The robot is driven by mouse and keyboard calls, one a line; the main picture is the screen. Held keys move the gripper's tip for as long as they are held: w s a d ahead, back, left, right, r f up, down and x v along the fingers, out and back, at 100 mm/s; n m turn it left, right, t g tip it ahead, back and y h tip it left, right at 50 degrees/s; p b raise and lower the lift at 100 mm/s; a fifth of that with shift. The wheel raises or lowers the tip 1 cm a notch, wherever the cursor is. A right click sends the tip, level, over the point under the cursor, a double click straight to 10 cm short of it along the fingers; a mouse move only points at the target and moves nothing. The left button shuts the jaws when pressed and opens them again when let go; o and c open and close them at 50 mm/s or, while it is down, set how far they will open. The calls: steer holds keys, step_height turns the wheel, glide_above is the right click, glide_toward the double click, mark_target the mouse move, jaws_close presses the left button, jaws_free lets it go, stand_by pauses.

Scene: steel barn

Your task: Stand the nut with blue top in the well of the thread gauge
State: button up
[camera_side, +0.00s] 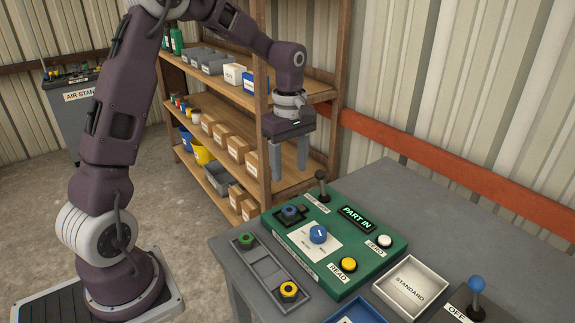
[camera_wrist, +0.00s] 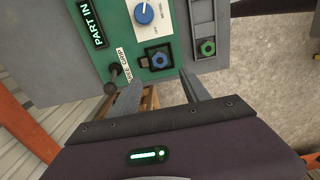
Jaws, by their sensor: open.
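The nut with blue top (camera_side: 289,211) sits upright in the dark square well (camera_side: 300,219) of the green thread gauge (camera_side: 308,260), at the gauge's back left corner. In the wrist view the blue nut (camera_wrist: 159,59) shows inside the black well frame, just beyond my fingertips. The gauge's display (camera_side: 357,217) reads PART IN. My gripper (camera_side: 290,174) is open and empty, pointing down above the well and apart from the nut. Its two fingers also show in the wrist view (camera_wrist: 160,78).
A grey slotted rack (camera_side: 268,268) holds a green-topped nut (camera_side: 246,239) and a yellow-topped nut (camera_side: 288,290). A black-knobbed lever (camera_side: 322,185) stands near the well. A blue dial (camera_side: 318,233), READ button (camera_side: 348,265) and empty STANDARD tray (camera_side: 411,284) are nearby. Shelves (camera_side: 292,182) stand behind.

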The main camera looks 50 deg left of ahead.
steer(key=s+d+r+m+t+y, duration=0.1)
steer(key=s+d+r+m+t, duration=0.2)
steer(key=s+d+r+m, duration=0.6)
steer(key=s+d+m+t, duration=0.1)
steer(key=s+m, duration=0.3)
steer(key=s, duration=0.3)
steer(key=s+d+r+m+t+h, duration=0.1)
steer(key=s+m, duration=0.4)
steer(key=s, duration=0.3)
steer(key=shift+r+t, duration=0.25)
steer(key=shift+t, duration=0.05)
